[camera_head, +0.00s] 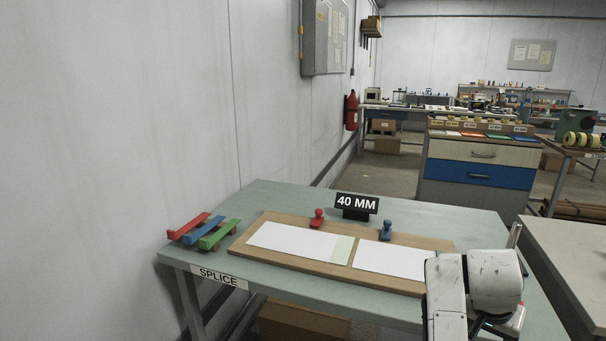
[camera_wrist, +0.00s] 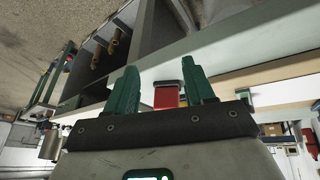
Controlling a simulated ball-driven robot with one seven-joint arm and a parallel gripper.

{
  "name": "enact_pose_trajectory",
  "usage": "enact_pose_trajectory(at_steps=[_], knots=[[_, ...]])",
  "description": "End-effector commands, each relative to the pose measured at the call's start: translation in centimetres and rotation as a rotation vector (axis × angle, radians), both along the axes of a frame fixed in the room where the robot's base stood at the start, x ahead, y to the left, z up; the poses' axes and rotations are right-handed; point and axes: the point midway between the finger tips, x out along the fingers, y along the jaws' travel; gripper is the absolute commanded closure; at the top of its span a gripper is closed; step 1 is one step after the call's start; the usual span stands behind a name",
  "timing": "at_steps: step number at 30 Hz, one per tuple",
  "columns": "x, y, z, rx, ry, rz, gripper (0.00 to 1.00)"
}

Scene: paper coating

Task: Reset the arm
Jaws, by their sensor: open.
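My gripper (camera_wrist: 160,82) is open in the wrist view, its two green fingers apart. A red piece with a dark edge (camera_wrist: 166,95) shows between the fingers; I cannot tell what it is or whether it touches them. In the head view my arm's white links cover the lower right, over the front right of the green splice table (camera_head: 255,201), and the fingers are mostly hidden.
On the table lie a wooden board (camera_head: 300,263) with white sheets (camera_head: 390,259), red (camera_head: 317,218) and blue (camera_head: 386,231) knobbed tools, a "40 MM" sign (camera_head: 356,206) and red, blue and green strips (camera_head: 219,235). Another table (camera_head: 575,255) stands close at right.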

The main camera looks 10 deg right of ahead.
Motion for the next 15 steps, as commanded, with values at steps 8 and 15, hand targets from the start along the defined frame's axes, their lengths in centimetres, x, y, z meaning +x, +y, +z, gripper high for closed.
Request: enact_pose_trajectory(at_steps=[8,15], knots=[[-6.8,4.2,-8.0,0.002,0.110,0.318,0.47],[-14.0,9.7,-13.3,0.077,0.191,0.615,0.47]])
